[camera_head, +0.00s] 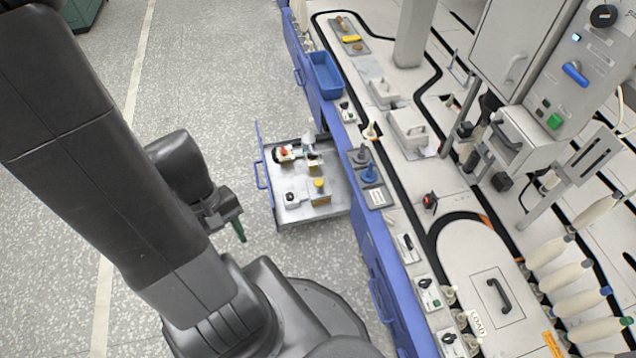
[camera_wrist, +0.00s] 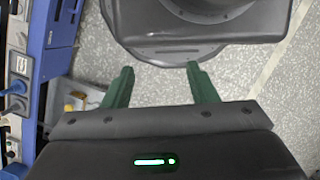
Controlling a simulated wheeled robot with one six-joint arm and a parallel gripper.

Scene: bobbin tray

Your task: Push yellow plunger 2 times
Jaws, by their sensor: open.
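The yellow plunger (camera_head: 319,184) stands on a small base in the open drawer (camera_head: 290,214), at the drawer's right front part in the head view. My gripper (camera_head: 240,232) is to the left of the drawer, apart from it, with green fingers pointing down over the floor. In the wrist view the two green fingers of my gripper (camera_wrist: 160,75) are spread apart with nothing between them. The drawer shows only partly at the left of the wrist view, behind a finger, and a blurred yellow spot there is too small to identify.
The drawer also holds a red-topped item (camera_head: 284,151), a white block with a black knob (camera_head: 291,197) and other small parts. Its blue front panel (camera_head: 262,165) stands upright on the left. A blue bin (camera_head: 325,75) sits on the bench edge. The floor left of the drawer is clear.

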